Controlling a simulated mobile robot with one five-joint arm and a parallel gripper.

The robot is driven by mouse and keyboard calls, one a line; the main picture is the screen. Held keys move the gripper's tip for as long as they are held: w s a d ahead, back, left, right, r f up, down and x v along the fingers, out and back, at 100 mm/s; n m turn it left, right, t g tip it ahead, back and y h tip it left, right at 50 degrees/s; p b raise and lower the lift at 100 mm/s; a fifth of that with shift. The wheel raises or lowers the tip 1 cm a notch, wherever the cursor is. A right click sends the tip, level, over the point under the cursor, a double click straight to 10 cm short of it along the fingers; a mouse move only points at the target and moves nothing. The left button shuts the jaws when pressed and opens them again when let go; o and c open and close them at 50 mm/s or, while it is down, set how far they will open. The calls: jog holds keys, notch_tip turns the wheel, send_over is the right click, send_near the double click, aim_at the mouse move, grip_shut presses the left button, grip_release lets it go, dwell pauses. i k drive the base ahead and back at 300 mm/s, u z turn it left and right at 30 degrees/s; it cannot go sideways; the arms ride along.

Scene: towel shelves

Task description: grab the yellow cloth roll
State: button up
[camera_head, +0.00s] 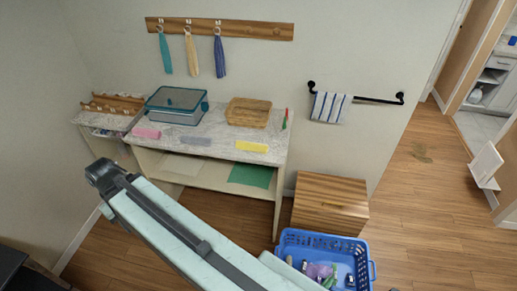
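A small yellow roll-like piece (252,147), which looks like the yellow cloth roll, lies near the front edge of the speckled counter top (222,142), toward its right end. A grey piece (195,140) and a pink piece (147,133) lie in line with it to the left. My arm crosses the lower part of the view from the bottom up to a dark joint at left, in front of the shelf unit. No gripper fingers show. Nothing touches the yellow piece.
A teal-lidded container (178,101) and a wooden basket (249,112) stand behind the row. Towels hang from a wall rack (220,28). A wooden cabinet (330,203) and blue laundry basket (324,246) stand at right.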

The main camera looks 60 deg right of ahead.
aim_at(251, 146)
jog(key=z, duration=0.1)
jog(key=i, duration=1.7)
jog(key=u, duration=0.05)
